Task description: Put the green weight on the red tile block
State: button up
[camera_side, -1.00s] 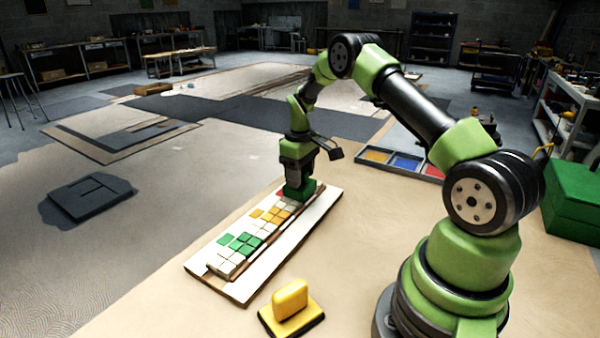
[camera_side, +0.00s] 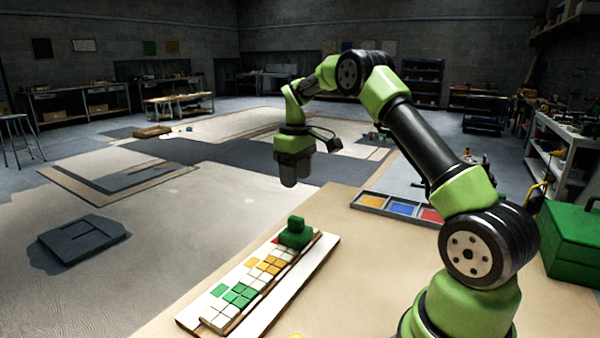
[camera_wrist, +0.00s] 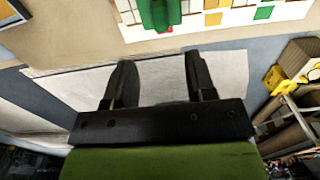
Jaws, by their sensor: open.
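The green weight (camera_side: 296,233) stands upright at the far end of the tiled mosaic panel (camera_side: 250,280). It also shows at the top edge of the wrist view (camera_wrist: 160,12), partly cut off. A bit of red tile (camera_side: 275,240) shows beside its base at the left, and a red edge (camera_wrist: 165,30) shows by it in the wrist view. The weight hides most of what lies under it. My gripper (camera_side: 288,180) is above the weight, clear of it and empty. Its two fingers stand apart in the wrist view (camera_wrist: 158,75).
The panel carries white, orange and green tiles and lies on a pale board (camera_side: 300,275). A tray (camera_side: 400,207) with yellow, blue and red compartments lies to the right. A green box (camera_side: 572,235) stands at the far right. Bare tabletop (camera_side: 370,280) lies between panel and arm base.

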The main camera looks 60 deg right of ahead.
jog(key=s+a+r+t, duration=0.2)
jog(key=s+a+r, duration=0.1)
jog(key=a+r, duration=0.65)
jog(key=s+a+r+m+t+y, duration=0.1)
jog(key=s+a+m+t, duration=0.1)
jog(key=s+a, duration=0.4)
jog(key=s+a+r+m+t+y, duration=0.1)
jog(key=s+a+m+t, duration=0.1)
jog(key=s+a, duration=0.5)
jog(key=s+t, duration=0.1)
jog(key=s, duration=0.4)
jog(key=shift+r, duration=0.4)
jog(key=shift+s, duration=0.1)
